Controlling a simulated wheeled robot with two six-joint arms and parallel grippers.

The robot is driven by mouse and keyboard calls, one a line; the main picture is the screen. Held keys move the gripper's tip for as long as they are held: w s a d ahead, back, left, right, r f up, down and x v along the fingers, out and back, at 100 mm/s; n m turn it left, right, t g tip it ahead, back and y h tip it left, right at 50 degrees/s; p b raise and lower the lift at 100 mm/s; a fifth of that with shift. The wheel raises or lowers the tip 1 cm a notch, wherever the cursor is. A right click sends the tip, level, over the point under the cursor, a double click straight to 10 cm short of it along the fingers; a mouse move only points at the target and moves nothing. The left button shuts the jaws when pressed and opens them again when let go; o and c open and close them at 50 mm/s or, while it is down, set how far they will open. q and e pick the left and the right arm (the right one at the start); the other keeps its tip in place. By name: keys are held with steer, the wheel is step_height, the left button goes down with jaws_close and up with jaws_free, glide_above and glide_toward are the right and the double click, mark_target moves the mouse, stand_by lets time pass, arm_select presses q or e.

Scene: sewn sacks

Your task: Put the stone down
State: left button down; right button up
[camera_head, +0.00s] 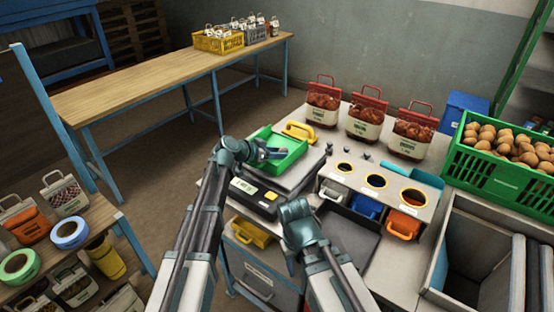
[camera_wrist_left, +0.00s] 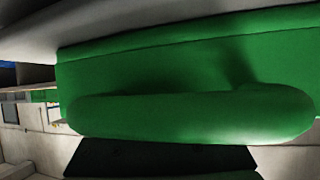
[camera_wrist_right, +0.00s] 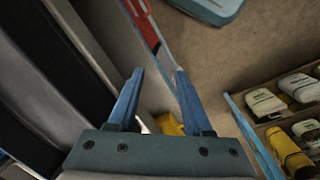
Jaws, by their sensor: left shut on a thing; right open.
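I cannot make out a stone in any view. A green tray (camera_head: 291,157) with a raised rim sits on the scale (camera_head: 312,172) on the work table. My left gripper (camera_head: 274,153) is at the tray's left side, shut on its green handle. The handle (camera_wrist_left: 190,117) fills the left wrist view, and the fingertips are hidden there. My right gripper (camera_wrist_right: 157,72) is open and empty in the right wrist view. In the head view it is low, in front of the table's near edge, with its fingers hidden.
A yellow scoop (camera_head: 299,132) lies behind the tray. A grey stand (camera_head: 352,190) with three round holes is to the right, with filled bags (camera_head: 364,122) behind it. A green crate (camera_head: 502,182) of brown round items stands far right. A shelf (camera_head: 82,262) is at left.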

arm_select(q)
steer(key=shift+f, duration=0.1)
steer(key=shift+f, duration=0.1)
steer(key=c, duration=0.8)
jaws_free()
steer(key=shift+f, duration=0.1)
steer(key=shift+c, duration=0.2)
steer(key=o, duration=0.4)
steer(key=shift+o, duration=0.2)
steer(key=shift+r, duration=0.25)
steer(key=p+v, duration=0.5)
steer(key=v, duration=0.5)
steer(key=shift+s+r, duration=0.15)
steer(key=shift+p+v, duration=0.55)
steer(key=shift+v, duration=0.25)
steer(key=shift+a, duration=0.1)
